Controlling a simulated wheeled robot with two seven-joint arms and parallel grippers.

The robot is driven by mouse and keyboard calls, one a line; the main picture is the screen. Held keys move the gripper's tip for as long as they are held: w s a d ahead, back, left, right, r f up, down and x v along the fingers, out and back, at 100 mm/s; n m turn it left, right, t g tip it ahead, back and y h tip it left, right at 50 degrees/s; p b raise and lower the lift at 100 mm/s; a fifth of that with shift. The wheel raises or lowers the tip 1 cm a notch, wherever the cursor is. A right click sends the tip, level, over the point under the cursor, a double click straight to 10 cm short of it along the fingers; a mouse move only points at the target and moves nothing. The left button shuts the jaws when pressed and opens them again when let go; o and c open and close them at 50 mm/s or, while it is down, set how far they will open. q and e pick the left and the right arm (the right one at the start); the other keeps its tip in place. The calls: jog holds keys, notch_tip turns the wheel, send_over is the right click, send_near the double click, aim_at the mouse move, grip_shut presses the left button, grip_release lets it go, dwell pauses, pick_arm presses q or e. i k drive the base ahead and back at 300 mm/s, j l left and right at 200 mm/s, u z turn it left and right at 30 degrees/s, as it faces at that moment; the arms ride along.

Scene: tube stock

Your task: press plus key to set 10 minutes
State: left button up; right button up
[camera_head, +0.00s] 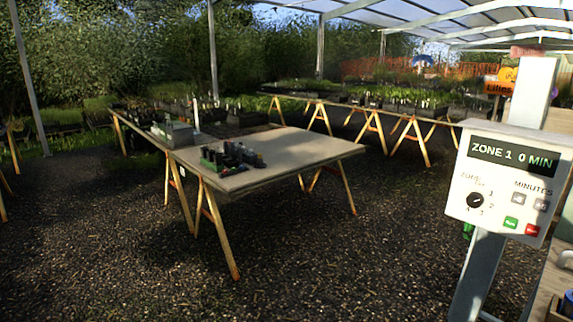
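A white control panel (510,183) stands at the right on a grey post (475,280). Its dark display (513,156) reads "ZONE 1 0 MIN". Under the word MINUTES are two small grey keys, a left one (517,199) and a right one (541,205). Their signs are too small to read, so I cannot tell which is the plus key. A green key (511,222) and a red key (532,230) sit below them. A black zone knob (475,200) is at the panel's left. Neither of my grippers is in view.
A trestle table (300,150) with small dark pots stands in the middle. Longer plant benches (410,113) run behind it. A wooden bench (548,280) is partly in view at the right edge, beside the post. The gravel floor (340,260) in front is clear.

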aim_at(541, 205)
jog(key=z, duration=1.4)
